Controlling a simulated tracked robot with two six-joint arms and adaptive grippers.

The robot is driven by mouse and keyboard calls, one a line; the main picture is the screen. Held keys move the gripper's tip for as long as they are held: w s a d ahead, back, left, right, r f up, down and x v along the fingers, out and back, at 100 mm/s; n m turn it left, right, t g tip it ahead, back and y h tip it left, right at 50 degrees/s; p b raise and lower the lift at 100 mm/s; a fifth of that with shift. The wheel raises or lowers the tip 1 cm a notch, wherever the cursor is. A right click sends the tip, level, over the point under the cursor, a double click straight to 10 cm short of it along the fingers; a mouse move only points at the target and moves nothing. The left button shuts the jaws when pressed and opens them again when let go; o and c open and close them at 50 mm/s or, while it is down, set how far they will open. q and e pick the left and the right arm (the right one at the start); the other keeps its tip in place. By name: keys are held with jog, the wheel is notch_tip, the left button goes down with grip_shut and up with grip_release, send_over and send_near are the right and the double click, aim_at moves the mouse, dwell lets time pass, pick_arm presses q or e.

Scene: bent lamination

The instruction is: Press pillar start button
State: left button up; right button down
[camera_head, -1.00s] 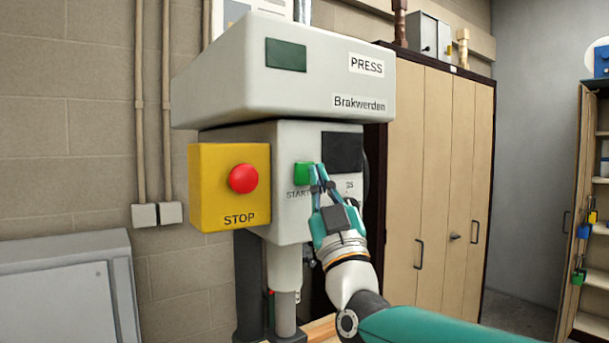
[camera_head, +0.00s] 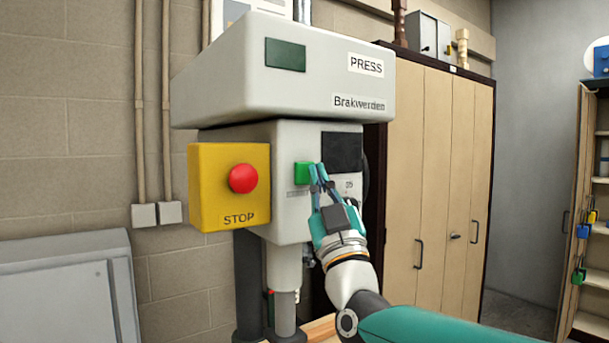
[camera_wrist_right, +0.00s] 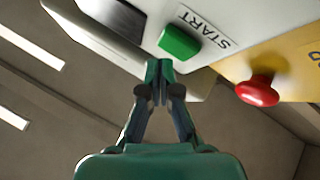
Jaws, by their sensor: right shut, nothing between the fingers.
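The green start button (camera_head: 303,173) sits on the front of the grey press pillar head (camera_head: 293,215). In the right wrist view the start button (camera_wrist_right: 179,42) is a green block beside the START label (camera_wrist_right: 207,27). My right gripper (camera_head: 317,172) is shut and empty, its fingertips just at the right edge of the button in the head view. In the right wrist view the right gripper's fingertips (camera_wrist_right: 159,70) lie just below the button; I cannot tell whether they touch it. My left gripper is not in view.
A yellow box (camera_head: 207,170) with a red stop button (camera_head: 243,178) stands left of the start button. The press's upper housing (camera_head: 300,75) overhangs above. A dark panel (camera_head: 343,152) is to the right. A wooden cabinet (camera_head: 440,180) stands behind at right.

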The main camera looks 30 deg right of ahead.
jog(key=shift+w, duration=0.2)
jog(key=shift+w, duration=0.25)
jog(key=shift+w+a, duration=0.1)
jog(key=shift+w, duration=0.35)
dwell(0.7)
dwell(0.3)
jog(key=shift+s+b, duration=0.85)
jog(key=shift+s, duration=0.05)
